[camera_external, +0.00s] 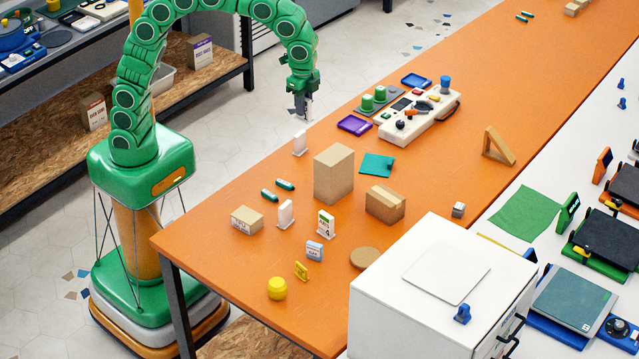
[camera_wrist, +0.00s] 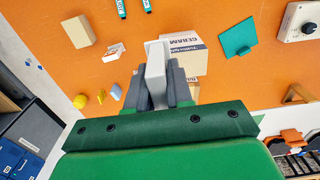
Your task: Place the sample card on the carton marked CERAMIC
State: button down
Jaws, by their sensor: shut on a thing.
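My gripper (camera_external: 302,107) is shut on a pale card-like piece and holds it upright, apart from the table. In the wrist view the sample card (camera_wrist: 155,66) stands between the gripper's fingers (camera_wrist: 161,88). Beyond it is a cardboard carton (camera_wrist: 184,42) whose label reads CERAM, the rest of the word being hidden or cut off. The card and fingers cover part of this carton. In the external view a tall plain carton (camera_external: 333,173) and a lower taped carton (camera_external: 385,203) stand on the table; I cannot read CERAMIC on either.
A control box (camera_external: 419,113) and purple tray (camera_external: 354,125) lie farther back. A white cabinet (camera_external: 430,290) stands at front right.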

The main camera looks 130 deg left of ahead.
jog(key=w+a+f, duration=0.1)
jog(key=w+f, duration=0.1)
jog(key=w+a+f, duration=0.1)
jog(key=w+f, duration=0.2)
jog(key=w+a+f, duration=0.2)
jog(key=w, duration=0.1)
jog(key=shift+f, duration=0.3)
jog(key=shift+w+a+f, duration=0.1)
jog(key=shift+f, duration=1.55)
jog(key=shift+f, duration=0.15)
jog(key=c, duration=1)
grip_release()
